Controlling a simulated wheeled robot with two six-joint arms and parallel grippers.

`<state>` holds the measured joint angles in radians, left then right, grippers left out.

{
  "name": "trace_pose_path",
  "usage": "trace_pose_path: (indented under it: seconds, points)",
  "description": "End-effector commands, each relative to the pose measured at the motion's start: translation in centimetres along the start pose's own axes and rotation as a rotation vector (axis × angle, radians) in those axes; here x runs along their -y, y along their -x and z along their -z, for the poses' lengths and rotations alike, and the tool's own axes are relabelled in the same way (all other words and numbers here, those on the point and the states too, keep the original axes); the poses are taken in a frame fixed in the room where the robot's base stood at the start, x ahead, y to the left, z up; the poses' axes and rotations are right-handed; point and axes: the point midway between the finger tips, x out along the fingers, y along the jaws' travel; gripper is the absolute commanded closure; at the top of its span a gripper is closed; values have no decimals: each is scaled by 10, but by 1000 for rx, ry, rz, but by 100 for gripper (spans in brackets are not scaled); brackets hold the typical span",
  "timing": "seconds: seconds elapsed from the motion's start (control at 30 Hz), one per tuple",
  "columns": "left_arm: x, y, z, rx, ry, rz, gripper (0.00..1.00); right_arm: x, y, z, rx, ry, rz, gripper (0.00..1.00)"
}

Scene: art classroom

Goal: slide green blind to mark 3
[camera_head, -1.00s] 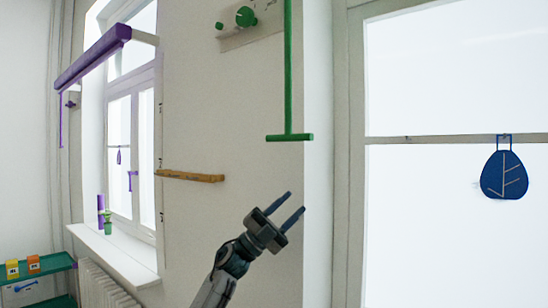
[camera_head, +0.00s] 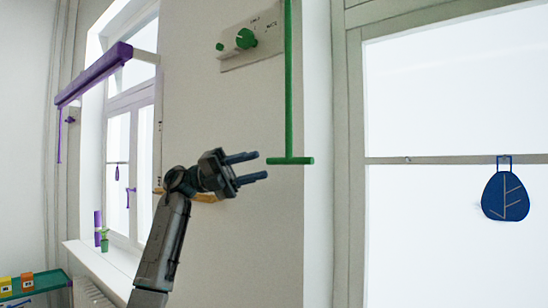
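A green vertical rod (camera_head: 288,85) hangs at the corner beside the right window and ends in a green crossbar handle (camera_head: 290,161). A pale panel (camera_head: 251,45) with a green knob (camera_head: 245,38) and small lettering is on the wall left of the rod; the lettering is too small to read surely. My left gripper (camera_head: 262,167) is open and empty, its two fingers pointing right. The fingertips are just left of the crossbar in the picture; I cannot tell whether they touch it. My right gripper is not in view. No green blind fabric shows.
A wooden ledge (camera_head: 206,198) on the wall is partly hidden behind my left gripper. A purple roller blind (camera_head: 95,74) is at the left window. A blue leaf-patterned tag (camera_head: 505,196) hangs on the right window. A green shelf (camera_head: 45,284) stands lower left.

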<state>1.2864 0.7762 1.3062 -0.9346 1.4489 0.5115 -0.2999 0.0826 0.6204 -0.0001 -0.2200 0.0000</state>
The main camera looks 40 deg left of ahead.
Motion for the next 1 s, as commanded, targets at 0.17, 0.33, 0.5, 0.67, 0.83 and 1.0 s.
trace_pose_path:
  seconds: [0.17, 0.33, 0.5, 0.67, 0.83, 1.0]
  points:
    - [2, -34, -1, -2, -1, 2, 64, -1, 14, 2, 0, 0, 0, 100]
    - [1, -51, -1, 0, 1, 1, 64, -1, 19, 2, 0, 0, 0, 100]
    - [0, -56, 0, 1, 0, 1, 64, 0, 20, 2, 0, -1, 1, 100]
    - [0, -56, 0, 1, 0, 1, 64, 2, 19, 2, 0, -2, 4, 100]
    - [0, -56, 0, 1, 0, 1, 89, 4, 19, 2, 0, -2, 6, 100]
    - [0, -56, 0, 1, 0, 1, 100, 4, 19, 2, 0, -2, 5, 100]
